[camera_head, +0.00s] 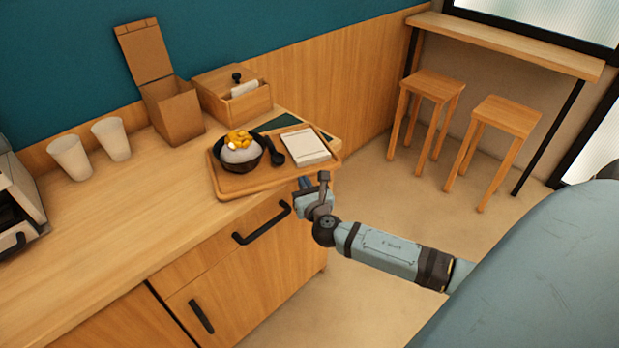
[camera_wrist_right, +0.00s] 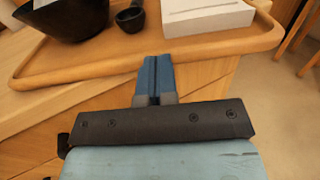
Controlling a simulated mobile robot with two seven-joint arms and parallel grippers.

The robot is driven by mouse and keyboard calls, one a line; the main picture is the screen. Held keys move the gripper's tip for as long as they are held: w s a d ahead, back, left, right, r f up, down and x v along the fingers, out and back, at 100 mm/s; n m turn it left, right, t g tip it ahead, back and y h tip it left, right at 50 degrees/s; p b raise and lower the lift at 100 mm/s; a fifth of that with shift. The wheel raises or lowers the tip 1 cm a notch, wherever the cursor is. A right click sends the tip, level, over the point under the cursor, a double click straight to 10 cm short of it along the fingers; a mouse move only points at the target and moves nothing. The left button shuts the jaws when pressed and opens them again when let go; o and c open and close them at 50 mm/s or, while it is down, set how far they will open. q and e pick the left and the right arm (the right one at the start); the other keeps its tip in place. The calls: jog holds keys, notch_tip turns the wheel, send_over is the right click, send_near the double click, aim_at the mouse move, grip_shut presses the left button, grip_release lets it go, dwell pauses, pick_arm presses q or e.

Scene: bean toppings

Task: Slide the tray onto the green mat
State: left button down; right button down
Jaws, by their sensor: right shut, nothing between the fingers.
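The wooden tray (camera_head: 262,180) lies on the counter near its front edge and carries a black bowl (camera_head: 240,160) of white food with yellow topping, a small black dish (camera_head: 276,156) and a white box (camera_head: 305,146). The green mat (camera_head: 322,134) shows only as a dark strip behind and right of the tray; the rest is hidden. My right gripper (camera_head: 304,184) is in front of the tray's front right part. In the wrist view its blue fingers (camera_wrist_right: 154,75) are together, empty, pointing at the tray's front rim (camera_wrist_right: 215,50); contact is unclear. My left gripper is out of view.
A wooden box with a knob (camera_head: 232,95), an open cardboard box (camera_head: 172,108) and two white cups (camera_head: 70,157) stand along the wall. The counter's left middle is clear. Two stools (camera_head: 500,120) stand on the floor at right.

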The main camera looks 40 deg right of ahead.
jog(key=shift+w, duration=0.25)
jog(key=shift+x, duration=1.6)
jog(key=shift+s, duration=0.1)
